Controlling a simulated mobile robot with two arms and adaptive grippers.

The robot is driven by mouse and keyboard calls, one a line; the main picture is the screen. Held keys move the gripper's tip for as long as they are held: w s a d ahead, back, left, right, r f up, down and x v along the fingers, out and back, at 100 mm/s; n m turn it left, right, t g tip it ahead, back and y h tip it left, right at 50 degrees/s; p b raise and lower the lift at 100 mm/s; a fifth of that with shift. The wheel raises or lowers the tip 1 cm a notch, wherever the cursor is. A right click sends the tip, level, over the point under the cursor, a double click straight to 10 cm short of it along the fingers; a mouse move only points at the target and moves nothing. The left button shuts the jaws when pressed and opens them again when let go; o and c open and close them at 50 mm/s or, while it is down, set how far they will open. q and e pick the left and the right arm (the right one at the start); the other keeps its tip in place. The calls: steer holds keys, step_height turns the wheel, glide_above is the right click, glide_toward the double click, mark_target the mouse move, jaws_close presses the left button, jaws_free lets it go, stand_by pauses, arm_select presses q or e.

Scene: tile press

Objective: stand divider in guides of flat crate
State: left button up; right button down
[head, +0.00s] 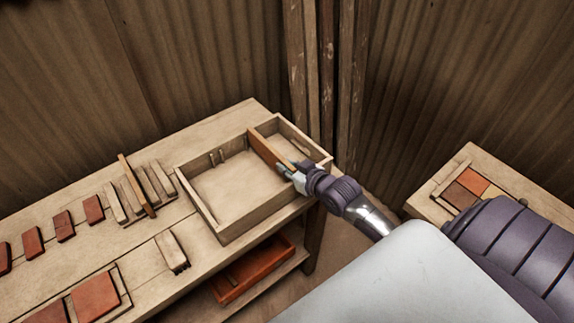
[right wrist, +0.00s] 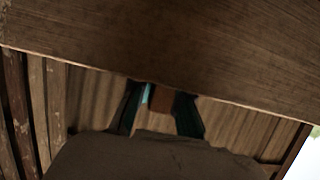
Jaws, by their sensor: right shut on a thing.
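The flat crate (head: 255,222) is a shallow, open wooden box on the bench in the head view. A pair of upright guide strips (head: 217,157) shows on its back wall, left of the divider. The divider (head: 266,149) is a thin orange-brown board, standing on edge across the right part of the crate. My right gripper (head: 296,174) is shut on its near end, by the crate's front right. In the right wrist view the fingers (right wrist: 160,110) close around a brown piece. Whether the divider's lower edge touches the crate floor cannot be told. My left gripper is out of view.
A rack of pale wooden pieces (head: 160,180) with an upright brown board (head: 137,184) stands left of the crate. Red tiles (head: 95,297) lie further left. A red tray (head: 252,272) sits on the lower shelf. A side table (head: 445,172) holds a tile box at right.

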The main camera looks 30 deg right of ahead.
steer(key=shift+f, duration=0.15)
steer(key=c, duration=1.1)
jaws_free()
steer(key=shift+c, duration=0.2)
steer(key=shift+r, duration=0.35)
steer(key=a+b+v, duration=0.1)
steer(key=v, duration=1.1)
steer(key=s+d+f+m+g+h, duration=0.1)
steer(key=s+d+f+g, duration=0.3)
steer(key=f, duration=1.2)
steer(key=s+a+f+g+h, duration=0.15)
steer(key=s+f, duration=0.35)
steer(key=f, duration=1)
steer(key=s+a+f+n+g, duration=0.1)
steer(key=s+a+f+g, duration=0.2)
steer(key=s+f, duration=0.6)
steer(key=s+a+f+n+g+y, duration=0.1)
steer(key=s+a+f+g, duration=0.3)
steer(key=s+a+f, duration=0.4)
steer(key=s+f, duration=0.2)
steer(key=s, duration=0.5)
steer(key=shift+n, duration=0.4)
